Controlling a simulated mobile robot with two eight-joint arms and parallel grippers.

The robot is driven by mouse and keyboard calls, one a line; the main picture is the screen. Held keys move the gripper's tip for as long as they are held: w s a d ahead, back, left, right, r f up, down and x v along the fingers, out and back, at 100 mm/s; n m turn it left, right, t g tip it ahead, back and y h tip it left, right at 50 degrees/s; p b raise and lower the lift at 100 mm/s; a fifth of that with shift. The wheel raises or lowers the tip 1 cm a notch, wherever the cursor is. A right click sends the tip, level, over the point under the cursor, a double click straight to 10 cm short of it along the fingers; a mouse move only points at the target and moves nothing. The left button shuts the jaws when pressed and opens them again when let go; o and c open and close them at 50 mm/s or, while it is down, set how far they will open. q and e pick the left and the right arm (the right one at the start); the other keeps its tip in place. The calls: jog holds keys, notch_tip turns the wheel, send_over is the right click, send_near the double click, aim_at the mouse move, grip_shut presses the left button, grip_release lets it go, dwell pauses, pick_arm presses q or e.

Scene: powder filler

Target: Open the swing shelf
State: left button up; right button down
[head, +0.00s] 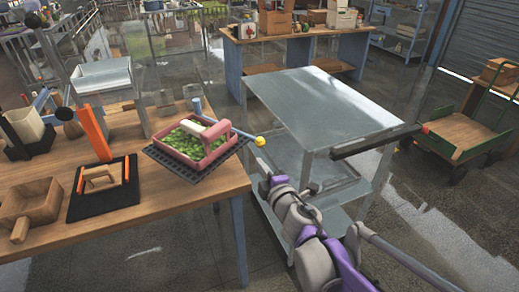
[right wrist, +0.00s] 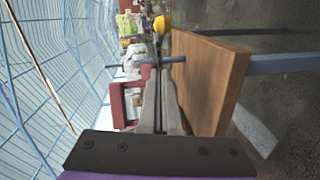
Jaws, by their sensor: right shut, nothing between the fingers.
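A pink-red tray-like frame (head: 205,150) holding green material sits on a black grid mat (head: 170,166) at the wooden table's right end. A blue rod with a yellow knob (head: 260,141) sticks out from it to the right. My right gripper (head: 263,168) is shut and empty, just below the knob and beyond the table edge. In the right wrist view its closed fingers (right wrist: 162,75) point toward the rod, with the yellow knob (right wrist: 161,24) beyond; contact cannot be told. The red frame (right wrist: 125,104) shows beside the fingers. I cannot tell which part is the swing shelf. My left gripper is out of view.
The wooden table (head: 180,207) also bears a wooden box (head: 38,200) and a black base with orange parts (head: 103,190). A grey metal cart (head: 315,105) stands close behind my right arm. A green-framed trolley (head: 462,130) stands at the right.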

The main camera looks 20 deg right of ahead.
send_near(253, 141)
jog(key=w+a, duration=0.2)
jog(key=a, duration=0.1)
jog(key=shift+w+d+f, duration=0.1)
jog(key=shift+w+d, duration=0.4)
jog(key=shift+d, duration=0.35)
jog(key=shift+w+d+f, duration=0.15)
jog(key=shift+w+d, duration=0.35)
jog(key=shift+d, duration=0.3)
